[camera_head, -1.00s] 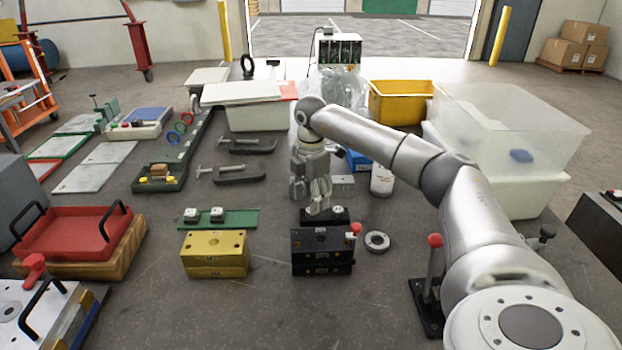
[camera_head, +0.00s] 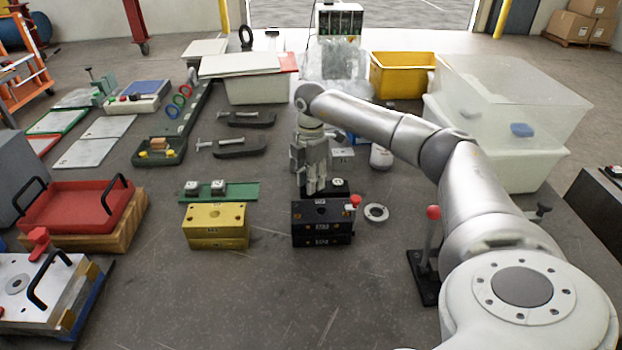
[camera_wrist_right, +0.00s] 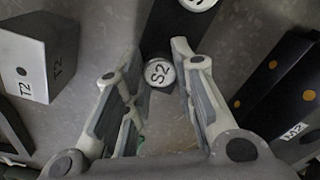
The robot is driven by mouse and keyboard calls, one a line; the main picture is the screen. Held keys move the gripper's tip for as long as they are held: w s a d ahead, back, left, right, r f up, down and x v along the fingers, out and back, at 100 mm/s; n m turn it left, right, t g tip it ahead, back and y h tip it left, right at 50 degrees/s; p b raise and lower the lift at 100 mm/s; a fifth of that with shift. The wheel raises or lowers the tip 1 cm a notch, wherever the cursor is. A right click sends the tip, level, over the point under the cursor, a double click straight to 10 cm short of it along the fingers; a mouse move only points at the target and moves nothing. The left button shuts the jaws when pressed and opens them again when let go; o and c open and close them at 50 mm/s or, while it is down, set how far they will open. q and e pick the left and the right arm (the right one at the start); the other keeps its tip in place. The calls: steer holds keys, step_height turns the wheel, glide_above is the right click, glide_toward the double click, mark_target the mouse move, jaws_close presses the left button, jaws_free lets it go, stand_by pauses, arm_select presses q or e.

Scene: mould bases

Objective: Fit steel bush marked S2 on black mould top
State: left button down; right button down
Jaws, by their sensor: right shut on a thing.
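The steel bush marked S2 (camera_wrist_right: 158,72) lies between the fingertips of my right gripper (camera_wrist_right: 156,58) in the right wrist view. The gripper is shut on it. In the head view my right gripper (camera_head: 314,186) points down at the left part of a black holder strip (camera_head: 326,194); its fingers hide the bush there. I cannot tell whether the bush is clear of the strip. The black mould (camera_head: 322,222) stands just in front of the strip, its top bare with a round hole. My left gripper is not in view.
Another white-topped bush (camera_head: 338,182) sits on the strip's right end. A grey block marked T2 (camera_wrist_right: 28,80) is close behind. A yellow mould (camera_head: 214,224) and green strip (camera_head: 240,190) stand left. A ring (camera_head: 376,212) and red-knobbed lever (camera_head: 433,212) are right.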

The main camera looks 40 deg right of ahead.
steer(key=shift+r+p, duration=1)
steer(key=shift+r, duration=0.15)
